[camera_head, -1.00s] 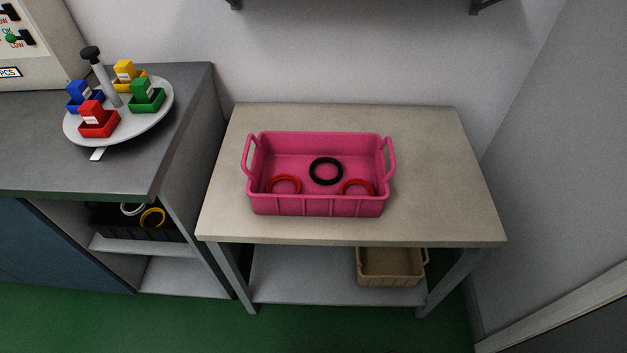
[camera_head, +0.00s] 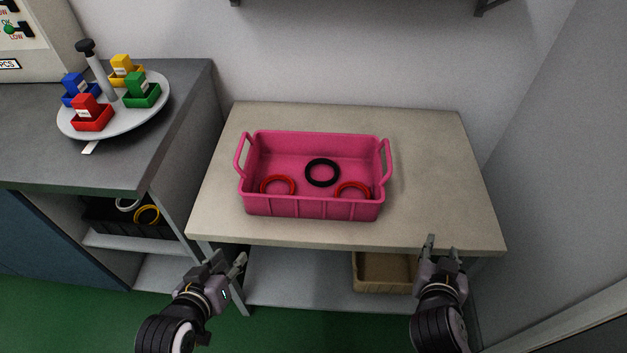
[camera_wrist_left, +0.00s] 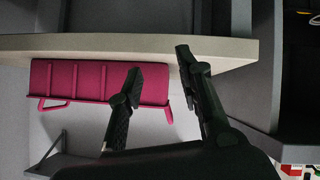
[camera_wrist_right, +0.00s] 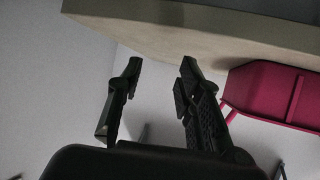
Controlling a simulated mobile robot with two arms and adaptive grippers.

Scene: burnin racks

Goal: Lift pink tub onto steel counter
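The pink tub (camera_head: 312,208) stands upright on the beige-topped table, with a raised handle at each end. Two red rings and one black ring (camera_head: 322,172) lie in it. The steel counter (camera_head: 165,150) is the grey top at the left. My left gripper (camera_head: 229,262) is open and empty in front of the table's front left. My right gripper (camera_head: 441,248) is open and empty at the table's front right edge. Both are apart from the tub, which also shows in the left wrist view (camera_wrist_left: 85,82) and the right wrist view (camera_wrist_right: 285,95).
A round turntable (camera_head: 115,118) with several coloured bins and a black-knobbed post stands on the counter. A tan bin (camera_head: 382,272) sits on the table's lower shelf. The beige tabletop (camera_head: 440,190) is clear around the tub. A wall closes the right side.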

